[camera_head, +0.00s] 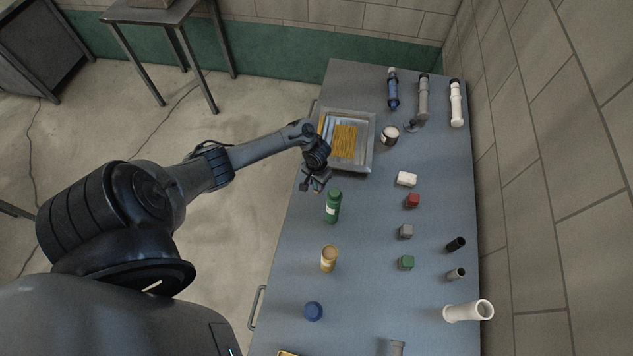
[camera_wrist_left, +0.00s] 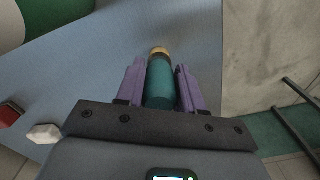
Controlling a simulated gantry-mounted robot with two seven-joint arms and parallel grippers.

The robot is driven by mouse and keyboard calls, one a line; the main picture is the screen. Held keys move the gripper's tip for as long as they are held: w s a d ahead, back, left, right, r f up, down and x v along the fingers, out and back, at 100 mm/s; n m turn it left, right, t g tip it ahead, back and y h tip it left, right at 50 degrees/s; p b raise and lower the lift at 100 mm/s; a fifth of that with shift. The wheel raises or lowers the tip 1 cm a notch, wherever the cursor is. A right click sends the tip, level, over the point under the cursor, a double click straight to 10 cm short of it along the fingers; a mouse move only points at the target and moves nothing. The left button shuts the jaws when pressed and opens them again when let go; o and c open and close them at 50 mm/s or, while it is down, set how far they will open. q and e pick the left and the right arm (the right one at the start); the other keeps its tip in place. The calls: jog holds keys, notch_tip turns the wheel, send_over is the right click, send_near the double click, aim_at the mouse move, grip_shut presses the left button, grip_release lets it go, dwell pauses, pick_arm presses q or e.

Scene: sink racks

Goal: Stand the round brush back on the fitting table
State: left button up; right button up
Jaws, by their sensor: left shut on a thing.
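My left gripper (camera_head: 313,184) is above the left edge of the blue-grey table (camera_head: 375,205), between the metal tray and the green bottle. In the left wrist view its purple fingers (camera_wrist_left: 160,85) are shut on a teal cylinder with a tan end, apparently the round brush (camera_wrist_left: 159,82). In the head view the gripper mostly hides the brush. I cannot tell whether the brush touches the tabletop. My right gripper is not in view.
A green bottle (camera_head: 333,207) stands close to the gripper. A metal tray (camera_head: 369,152) with yellow sticks lies behind it. Bare tabletop lies right of the bottle.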

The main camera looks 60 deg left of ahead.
pick_arm(q)
jog(key=o, duration=1)
jog(key=shift+o, duration=0.2)
notch_tip(320, 180, up, 11)
jog(key=p, duration=0.3)
jog(key=shift+f+p, duration=0.1)
jog(key=shift+p, duration=0.3)
jog(key=shift+r+p, duration=0.35)
jog(key=shift+r, duration=0.35)
